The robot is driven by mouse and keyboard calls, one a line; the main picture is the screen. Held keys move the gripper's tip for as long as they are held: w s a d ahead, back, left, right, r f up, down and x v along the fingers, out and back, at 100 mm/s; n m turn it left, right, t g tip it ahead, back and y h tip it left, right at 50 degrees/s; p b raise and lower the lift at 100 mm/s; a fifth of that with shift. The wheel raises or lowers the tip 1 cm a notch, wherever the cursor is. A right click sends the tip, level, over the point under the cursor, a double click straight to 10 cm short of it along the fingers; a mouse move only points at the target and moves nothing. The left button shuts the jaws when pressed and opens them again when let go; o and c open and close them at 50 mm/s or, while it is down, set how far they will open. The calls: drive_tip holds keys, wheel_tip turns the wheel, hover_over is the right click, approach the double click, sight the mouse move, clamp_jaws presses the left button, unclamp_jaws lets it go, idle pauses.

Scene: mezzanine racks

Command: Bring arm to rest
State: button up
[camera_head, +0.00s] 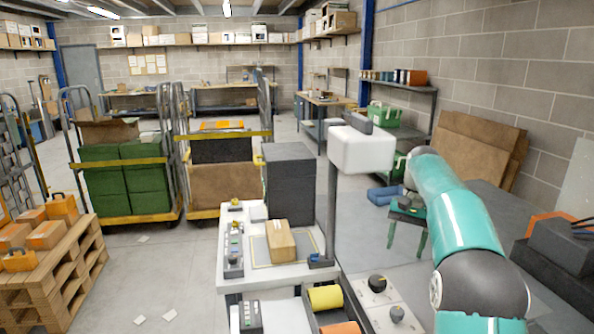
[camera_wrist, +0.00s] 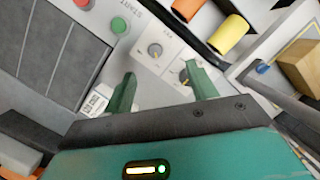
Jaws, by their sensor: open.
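My gripper (camera_head: 406,240) hangs at the end of my teal arm (camera_head: 455,205), right of the white bench in the head view. Its two green fingers point down and stand apart with nothing between them. In the wrist view the open gripper (camera_wrist: 161,82) is over a light panel with knobs (camera_wrist: 155,51), and its fingers appear clear of the panel. That knob panel (camera_head: 385,300) also shows at the bottom of the head view.
A white bench (camera_head: 228,275) carries a cardboard box (camera_head: 281,241). A yellow roll (camera_head: 325,298) lies beside the knob panel. A red button (camera_wrist: 84,3) and green button (camera_wrist: 120,25) show in the wrist view. Loaded cage trolleys (camera_head: 125,170) stand at left; open floor lies between.

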drive_tip(key=s+a+r+n+t, duration=0.1)
drive_tip(key=s+a+r, duration=0.2)
drive_tip(key=s, duration=0.3)
drive_tip(key=s+a+r+n+t+h, duration=0.1)
drive_tip(key=s+a+r+t, duration=0.1)
drive_tip(key=s, duration=0.3)
drive_tip(key=s+a+r+n+t, duration=0.1)
drive_tip(key=s+a+r, duration=0.2)
drive_tip(key=s, duration=0.3)
drive_tip(key=s+a+f+n+t, duration=0.1)
drive_tip(key=s+f, duration=0.3)
drive_tip(key=s, duration=0.5)
drive_tip(key=s+a+f+n+t, duration=0.1)
drive_tip(key=s+a+f+t, duration=0.1)
drive_tip(key=s+f, duration=0.3)
drive_tip(key=s+a, duration=0.1)
drive_tip(key=s, duration=0.2)
drive_tip(key=shift+s+n+t+h, duration=0.3)
drive_tip(key=shift+s+t+h, duration=0.05)
drive_tip(key=shift+t+h, duration=0.05)
